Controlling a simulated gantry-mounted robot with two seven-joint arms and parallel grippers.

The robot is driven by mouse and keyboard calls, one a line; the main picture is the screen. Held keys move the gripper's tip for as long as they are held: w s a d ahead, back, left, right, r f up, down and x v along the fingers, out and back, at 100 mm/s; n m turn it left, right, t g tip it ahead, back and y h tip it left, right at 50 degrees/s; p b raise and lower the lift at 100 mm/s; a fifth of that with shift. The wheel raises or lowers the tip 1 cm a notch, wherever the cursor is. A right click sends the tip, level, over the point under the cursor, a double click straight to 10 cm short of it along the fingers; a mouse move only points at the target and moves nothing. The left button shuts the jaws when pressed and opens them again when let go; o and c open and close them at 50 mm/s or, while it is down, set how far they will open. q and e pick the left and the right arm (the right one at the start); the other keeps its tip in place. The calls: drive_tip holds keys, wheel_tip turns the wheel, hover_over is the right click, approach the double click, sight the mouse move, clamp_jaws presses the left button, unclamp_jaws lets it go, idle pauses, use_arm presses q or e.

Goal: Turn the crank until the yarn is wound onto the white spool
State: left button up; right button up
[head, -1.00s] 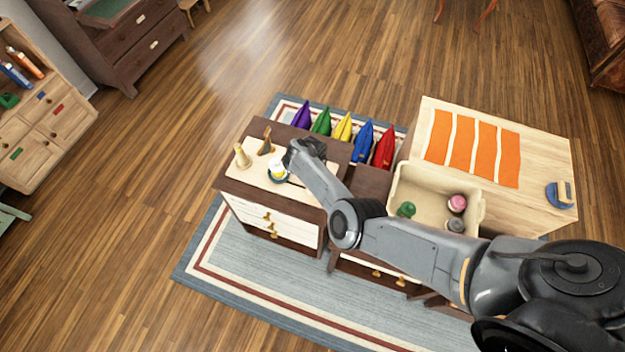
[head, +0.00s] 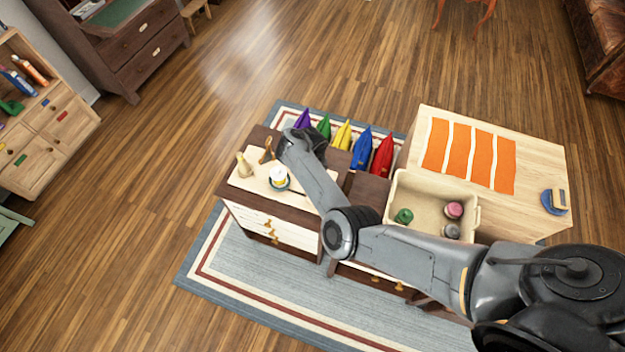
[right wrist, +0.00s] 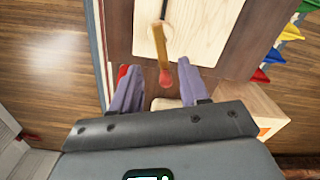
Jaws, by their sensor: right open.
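The white spool (head: 278,172) stands on a small dark round base on the light board (head: 246,183), with yellow showing on it. A tan wooden cone (head: 244,166) stands to its left. A wooden crank piece (head: 267,150) rises behind the spool. My right gripper (head: 284,150) is over the back of the board, beside the crank piece. In the right wrist view a wooden handle with a red end (right wrist: 162,56) lies between the tips of my open right gripper (right wrist: 158,68); contact cannot be told. My left gripper is not in view.
Purple, green, yellow, blue and red (head: 383,156) pointed bags stand behind the bench. To the right are a cream bin (head: 400,187) holding green, pink and grey items, and a light table (head: 550,160) with orange strips (head: 462,150). My right arm crosses above the bin's front.

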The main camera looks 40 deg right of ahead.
drive_tip(key=shift+r, duration=0.95)
